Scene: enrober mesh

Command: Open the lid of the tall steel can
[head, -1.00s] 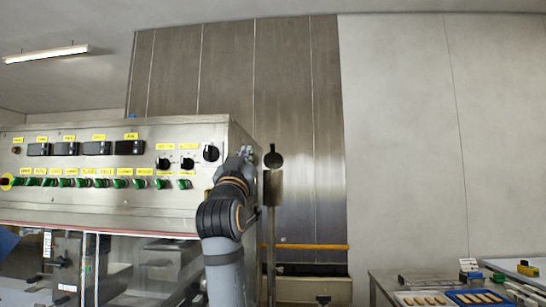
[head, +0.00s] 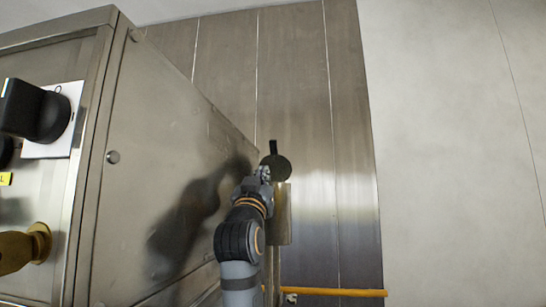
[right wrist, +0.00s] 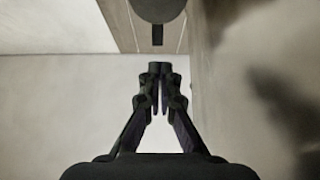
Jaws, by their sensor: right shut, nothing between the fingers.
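The tall steel can (head: 283,214) stands beside the machine's far corner, partly behind my right arm. Its dark round lid (head: 277,167) shows as a near-full disc above the rim, raised, with a short tab pointing up. The disc and tab also show at the top edge of the right wrist view (right wrist: 157,10). My right gripper (head: 262,173) is at the lid's left edge in the head view; I cannot tell whether they touch. In the right wrist view its fingers (right wrist: 160,72) are shut and empty, apart from the disc. The can's inside is hidden. My left gripper is not in view.
A large steel machine cabinet (head: 150,150) fills the left side, close beside my right arm, with a black knob (head: 35,110) on its front. A yellow-orange rail (head: 335,292) runs low behind the can. The pale wall at right has clear space before it.

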